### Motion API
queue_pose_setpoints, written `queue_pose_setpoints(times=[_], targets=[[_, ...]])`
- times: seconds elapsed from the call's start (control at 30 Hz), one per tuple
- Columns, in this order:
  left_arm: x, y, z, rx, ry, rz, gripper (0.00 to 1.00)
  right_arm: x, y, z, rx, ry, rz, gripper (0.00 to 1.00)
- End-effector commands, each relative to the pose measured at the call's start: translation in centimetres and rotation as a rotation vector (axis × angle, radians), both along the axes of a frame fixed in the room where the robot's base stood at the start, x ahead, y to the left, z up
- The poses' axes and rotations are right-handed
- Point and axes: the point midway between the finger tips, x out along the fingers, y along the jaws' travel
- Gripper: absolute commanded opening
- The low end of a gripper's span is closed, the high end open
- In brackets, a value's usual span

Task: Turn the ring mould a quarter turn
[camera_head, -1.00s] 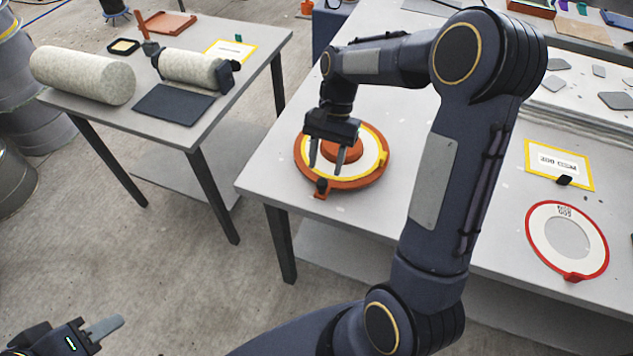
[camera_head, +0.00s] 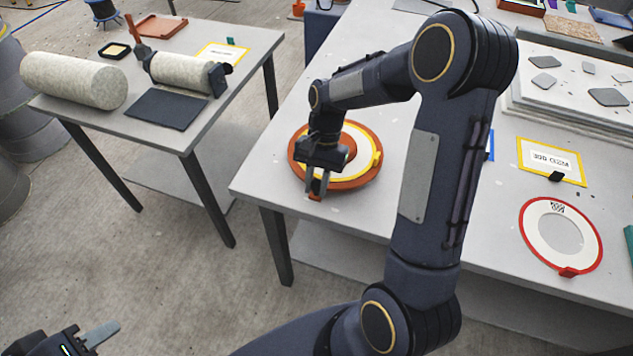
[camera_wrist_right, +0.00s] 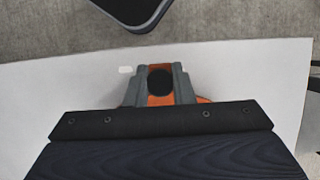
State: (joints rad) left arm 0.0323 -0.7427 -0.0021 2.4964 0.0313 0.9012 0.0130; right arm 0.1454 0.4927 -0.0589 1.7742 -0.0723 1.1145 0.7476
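The ring mould (camera_head: 362,176) is a round orange piece with a yellow-edged white ring and a raised orange centre. It lies flat near the left edge of the middle table. My right gripper (camera_head: 317,186) is at its near-left rim, where an orange tab sticks out. In the right wrist view the fingers (camera_wrist_right: 160,84) stand close on both sides of the tab and its black knob (camera_wrist_right: 160,79), and appear shut on it. My left gripper (camera_head: 103,334) is low at the left, far from the mould; only one finger shows clearly.
On the middle table (camera_head: 262,181), a red-rimmed white disc (camera_head: 537,239) with a red tab and a yellow-framed card (camera_head: 528,145) lie to the right. The left table (camera_head: 226,92) holds pale rolls (camera_head: 73,80) and a dark mat (camera_head: 169,110). Bare tabletop surrounds the mould.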

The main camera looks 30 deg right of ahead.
Motion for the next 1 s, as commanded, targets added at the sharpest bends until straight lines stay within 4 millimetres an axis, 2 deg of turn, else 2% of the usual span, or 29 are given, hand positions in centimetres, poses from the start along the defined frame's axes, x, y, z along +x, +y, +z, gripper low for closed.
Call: queue_pose_setpoints(times=[0.57, 1.0], targets=[[0.0, 0.0, 0.1, 0.000, 0.000, 0.000, 0.36, 0.5, 0.3, 0.1, -0.001, -0.001, -0.036, 0.00], [0.0, 0.0, 0.6, 0.000, 0.000, 0.000, 0.36, 2.8, 1.9, 0.1, 0.001, -0.001, -0.222, 0.00]])
